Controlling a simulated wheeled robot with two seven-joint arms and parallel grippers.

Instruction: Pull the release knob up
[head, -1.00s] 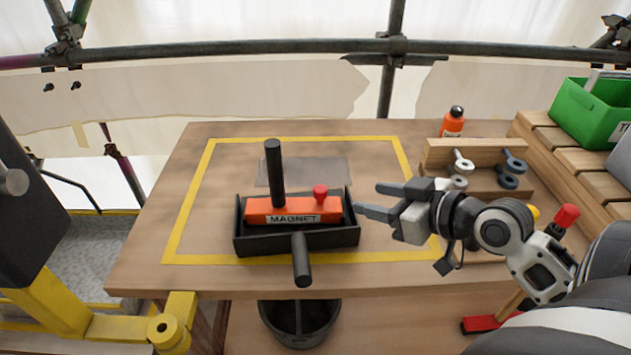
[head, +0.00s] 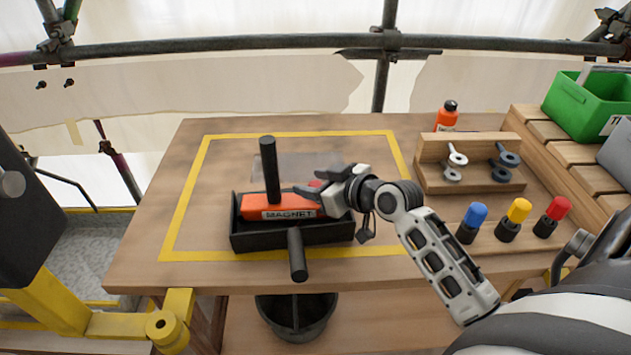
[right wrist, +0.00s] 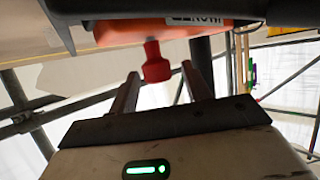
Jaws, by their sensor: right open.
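The red release knob (right wrist: 155,62) stands on the orange magnet block; it shows between my right gripper's two fingers in the right wrist view, with clear space on each side. In the head view only a bit of the knob (head: 316,184) shows past the gripper. The orange magnet block (head: 268,206), labelled MAGNET, sits in a black tray (head: 262,243) with a black upright handle (head: 271,170) and another black bar (head: 297,256) at the front. My right gripper (head: 309,192) is open over the block's right end. My left gripper is not in view.
A yellow taped outline (head: 184,220) surrounds the tray on the wooden table. To the right are a wooden rack (head: 464,182) with metal eye pieces, an orange bottle (head: 446,117), blue (head: 472,222), yellow and red capped pieces, and a green bin (head: 588,98).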

